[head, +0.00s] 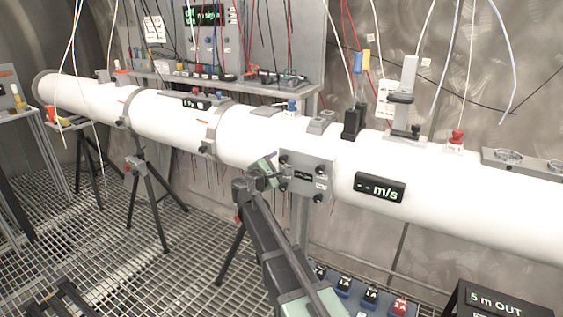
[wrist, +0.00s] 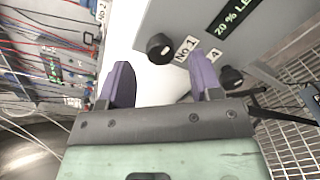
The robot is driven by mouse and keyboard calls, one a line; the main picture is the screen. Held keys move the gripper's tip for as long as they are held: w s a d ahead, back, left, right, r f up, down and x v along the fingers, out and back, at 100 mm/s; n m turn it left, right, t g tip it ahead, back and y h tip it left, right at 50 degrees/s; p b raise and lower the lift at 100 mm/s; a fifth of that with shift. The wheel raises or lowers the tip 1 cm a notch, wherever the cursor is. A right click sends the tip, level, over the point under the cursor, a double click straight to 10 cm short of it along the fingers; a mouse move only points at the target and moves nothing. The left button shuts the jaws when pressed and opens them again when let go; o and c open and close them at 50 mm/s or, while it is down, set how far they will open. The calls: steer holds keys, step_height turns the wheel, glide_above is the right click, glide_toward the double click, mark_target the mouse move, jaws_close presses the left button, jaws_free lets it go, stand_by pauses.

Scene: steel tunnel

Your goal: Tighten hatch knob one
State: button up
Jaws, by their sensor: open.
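The hatch is a grey plate (head: 305,176) with a small display on the side of the white pipe, with dark knobs near its corners. In the wrist view, hatch knob one (wrist: 160,47) is a black round knob beside a "No 1" label (wrist: 186,50) on the plate. My gripper (wrist: 161,64) is open, its two purple fingers spread and empty. Knob one appears just beyond the fingertips and between them; I see no contact. In the head view my gripper (head: 270,170) is at the hatch's left edge, and I cannot make out knob one there.
Another black knob (wrist: 231,77) is close to the right finger. The white pipe (head: 450,200) runs across the scene on tripods (head: 146,200). A bench with wired instruments (head: 205,45) stands behind it. A block with coloured switches (head: 365,295) is low at the front.

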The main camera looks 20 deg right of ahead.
mark_target(282, 161)
steer(key=x, duration=0.3)
steer(key=shift+w+d, duration=0.1)
steer(key=shift+d, duration=0.05)
steer(key=c, duration=0.9)
steer(key=shift+c, duration=0.2)
steer(key=shift+m, duration=0.3)
steer(key=m, duration=1.1)
steer(key=shift+f+m, duration=0.1)
steer(key=shift+m, duration=2)
